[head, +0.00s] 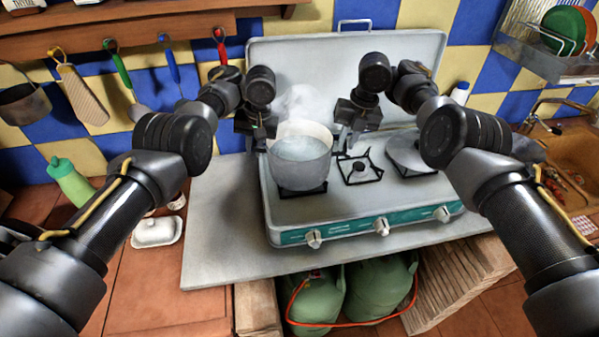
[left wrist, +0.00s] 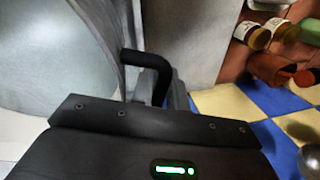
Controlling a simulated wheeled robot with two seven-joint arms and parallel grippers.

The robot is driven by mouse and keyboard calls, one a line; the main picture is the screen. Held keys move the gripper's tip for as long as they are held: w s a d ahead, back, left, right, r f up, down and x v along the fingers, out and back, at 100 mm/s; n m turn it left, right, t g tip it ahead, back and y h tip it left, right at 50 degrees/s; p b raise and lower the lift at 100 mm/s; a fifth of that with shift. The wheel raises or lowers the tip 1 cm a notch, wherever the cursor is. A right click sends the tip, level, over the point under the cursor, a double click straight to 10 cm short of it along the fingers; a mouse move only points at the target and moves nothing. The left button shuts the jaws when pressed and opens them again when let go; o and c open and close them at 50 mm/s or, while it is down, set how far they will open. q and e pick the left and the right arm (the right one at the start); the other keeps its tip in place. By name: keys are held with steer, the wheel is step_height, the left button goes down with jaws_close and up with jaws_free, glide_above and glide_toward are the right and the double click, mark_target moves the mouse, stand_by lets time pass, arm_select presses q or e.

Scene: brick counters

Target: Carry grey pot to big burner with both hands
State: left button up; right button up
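The grey pot (head: 299,165) stands upright on the left burner (head: 303,190) of the stove, with pale liquid in it and steam above. My left gripper (head: 258,142) is at the pot's left side. In the left wrist view, the pot's wall (left wrist: 60,50) fills the left, and a black handle (left wrist: 150,62) rises just beyond my gripper's dark edge. My right gripper (head: 345,142) is at the pot's right side, at rim height. The middle burner (head: 359,170) is bare.
A round metal pan or lid (head: 412,152) covers the right burner. The stove's raised lid (head: 340,75) stands behind. A white butter dish (head: 157,232) and a green bottle (head: 70,183) are on the left counter. The grey worktop (head: 222,225) left of the stove is clear.

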arm_select(q)
steer(key=shift+o, duration=1.1)
arm_select(e)
steer(key=shift+o, duration=1.1)
arm_select(q)
steer(key=shift+o, duration=0.4)
steer(key=shift+s+r, duration=0.2)
steer(key=shift+s, duration=0.05)
arm_select(e)
steer(key=shift+o, duration=0.4)
steer(key=shift+s+a+r, duration=0.15)
steer(key=shift+s+r, duration=0.05)
steer(key=shift+r, duration=0.05)
arm_select(q)
step_height(320, 180, up, 12)
steer(key=d, duration=0.2)
arm_select(e)
step_height(320, 180, up, 12)
steer(key=d, duration=0.2)
steer(key=shift+d, duration=0.25)
arm_select(q)
steer(key=shift+d+f, duration=0.1)
arm_select(e)
steer(key=shift+f, duration=0.1)
arm_select(q)
steer(key=shift+w, duration=0.1)
arm_select(e)
steer(key=shift+w, duration=0.1)
